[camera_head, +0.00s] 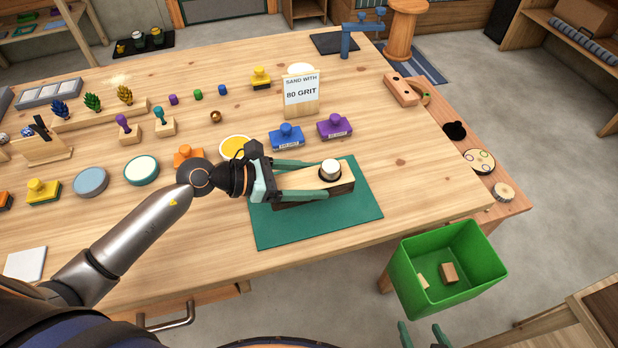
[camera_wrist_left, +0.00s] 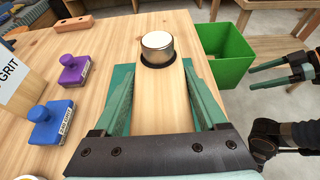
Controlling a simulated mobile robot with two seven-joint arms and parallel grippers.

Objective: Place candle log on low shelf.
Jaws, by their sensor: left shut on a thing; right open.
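The candle log (camera_head: 300,180) is a pale wooden block with dark sides and a white candle in a metal cup (camera_head: 330,168) at its right end. It is over the green mat (camera_head: 275,230) on the workbench; I cannot tell whether it touches the mat. My left gripper (camera_head: 318,180) is shut on the log, one finger along each long side. In the left wrist view, the candle cup (camera_wrist_left: 157,45) stands beyond the fingertips. My right gripper (camera_wrist_left: 285,72) is open and empty, off the bench's front right; its fingertips show in the head view (camera_head: 422,336). A low wooden shelf (camera_head: 505,212) runs along the bench's right end.
The low shelf holds a round board with coloured circles (camera_head: 480,161) and a small wood slice (camera_head: 503,192). A green bin (camera_head: 450,300) with wood blocks stands at the front right. Blue (camera_head: 286,137) and purple (camera_head: 334,126) stamp-like blocks and a sign (camera_head: 301,92) stand behind the mat.

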